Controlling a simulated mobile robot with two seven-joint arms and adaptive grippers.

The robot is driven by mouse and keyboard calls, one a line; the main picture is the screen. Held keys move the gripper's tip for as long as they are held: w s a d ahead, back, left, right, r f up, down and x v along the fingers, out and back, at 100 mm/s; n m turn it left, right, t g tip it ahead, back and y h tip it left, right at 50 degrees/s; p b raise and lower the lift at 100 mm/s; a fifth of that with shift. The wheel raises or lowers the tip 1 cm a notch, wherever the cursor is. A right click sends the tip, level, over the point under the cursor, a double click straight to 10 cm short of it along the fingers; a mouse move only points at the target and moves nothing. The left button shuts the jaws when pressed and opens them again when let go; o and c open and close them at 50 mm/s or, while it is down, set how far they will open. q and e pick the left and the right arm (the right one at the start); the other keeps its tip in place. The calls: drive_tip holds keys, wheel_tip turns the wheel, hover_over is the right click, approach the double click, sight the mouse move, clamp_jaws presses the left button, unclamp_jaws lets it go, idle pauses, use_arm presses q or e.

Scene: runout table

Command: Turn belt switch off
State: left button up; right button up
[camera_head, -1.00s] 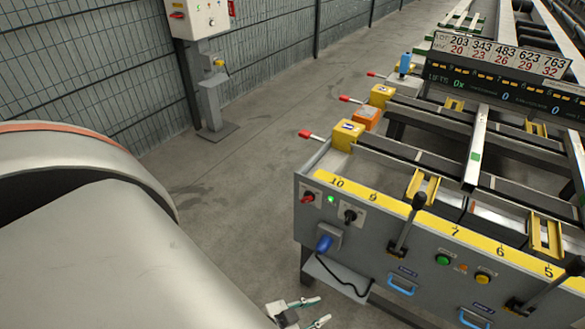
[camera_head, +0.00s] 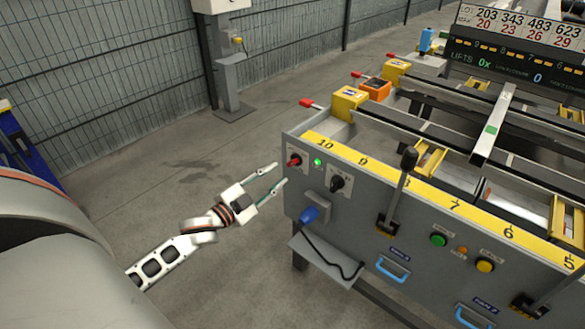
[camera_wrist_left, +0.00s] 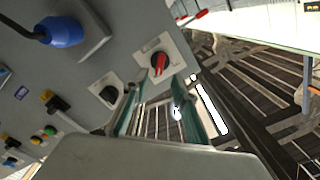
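The runout table's front panel carries a red rotary switch (camera_head: 294,160) on a pale plate at its left end, with a lit green lamp (camera_head: 317,162) beside it. A black rotary switch (camera_head: 337,184) sits to the right. I cannot read which one is labelled as the belt switch. In the left wrist view the red switch (camera_wrist_left: 159,62) is ahead of the fingers and the black switch (camera_wrist_left: 109,94) is left of it. My left gripper (camera_head: 280,174) is open and empty, its fingertips just left of the panel's left end, apart from both switches. My right gripper is out of view.
A blue plug (camera_head: 309,215) with a black cable sticks out below the switches. A black lever (camera_head: 400,190) and green and yellow buttons (camera_head: 438,240) are farther right. Open concrete floor (camera_head: 150,190) lies left of the table, before a mesh fence.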

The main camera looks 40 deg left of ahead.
sight(291, 164)
use_arm(q)
drive_tip(key=w, duration=0.5)
drive_tip(key=shift+d+f+b, duration=0.1)
drive_tip(key=shift+d+b, duration=0.1)
drive_tip(key=shift+b, duration=0.15)
drive_tip(key=shift+w+d, duration=0.1)
drive_tip(key=shift+w, duration=0.75)
clamp_jaws()
